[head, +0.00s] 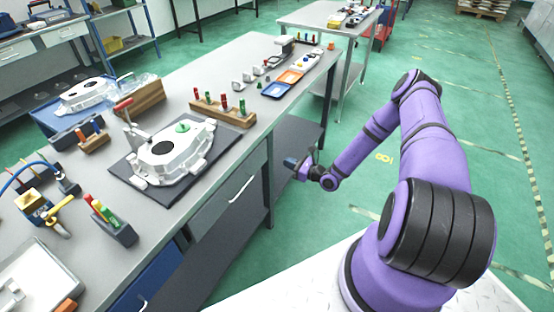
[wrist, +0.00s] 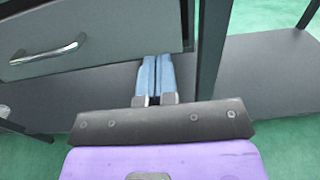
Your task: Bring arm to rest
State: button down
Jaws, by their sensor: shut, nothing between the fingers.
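My purple arm reaches out over the floor to the right of the grey workbench (head: 225,85). My gripper (head: 291,163) is at the bench's right side, below the top's level, near a table leg. In the wrist view my gripper (wrist: 155,62) shows its two blue fingers side by side and touching, with nothing between them. They point toward the gap under the drawer (wrist: 95,40) and the dark lower shelf (wrist: 95,90). A gap to the drawer front cannot be judged exactly.
A white casting (head: 168,155) lies on a dark mat on the bench, with a green part on it. A wooden rack (head: 222,110) of coloured pieces stands behind it. A second table (head: 320,18) stands farther back. Green floor on the right is clear.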

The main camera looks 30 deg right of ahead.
jog(key=shift+v, duration=2.15)
jog(key=s+a+r+n+g, duration=0.2)
jog(key=a+r+n+g, duration=0.4)
jog(key=r, duration=0.6)
jog(key=s+a+r+n+g, duration=0.15)
jog(key=r+n+g, duration=0.25)
jog(key=r+n, duration=0.55)
jog(key=s+a+r+n+g, duration=0.3)
jog(key=r+n+g, duration=0.15)
jog(key=r, duration=1.05)
jog(key=s+r+n+t+h, duration=0.2)
jog(key=s+r+n+h, duration=0.2)
jog(key=s+r, duration=0.6)
jog(key=s+a+r+n+t+h, duration=0.1)
jog(key=s+r+n+h, duration=0.4)
jog(key=s+r, duration=0.6)
jog(key=s+t+h, duration=0.1)
jog(key=s, duration=0.3)
jog(key=shift+s+a+t, duration=0.25)
jog(key=shift+s+t, duration=0.05)
jog(key=shift+t, duration=0.05)
jog(key=shift+w+r, duration=0.1)
